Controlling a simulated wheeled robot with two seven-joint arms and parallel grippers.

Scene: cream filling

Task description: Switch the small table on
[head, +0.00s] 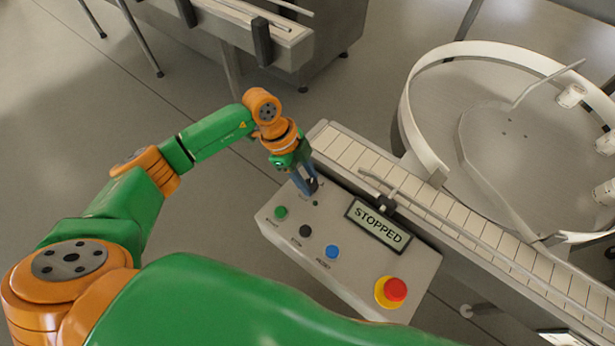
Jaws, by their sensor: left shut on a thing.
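A grey control box (352,270) stands in the middle, with a display (377,224) reading STOPPED. On its top are a green button (280,212), a black button (305,231), a blue button (332,251) and a red mushroom button (395,289) on a yellow base. My left gripper (309,188) points down at the box's upper-left corner, beyond the green button. Its fingers are shut on a small control there, which they mostly hide. A round table (500,150) with a pale rim is at the right. My right gripper is out of view.
A slatted conveyor (450,220) with a guide rail runs diagonally behind the box beside the round table. Another conveyor (260,30) stands at the top. My green arm link fills the bottom foreground. Open floor (60,150) lies at the left.

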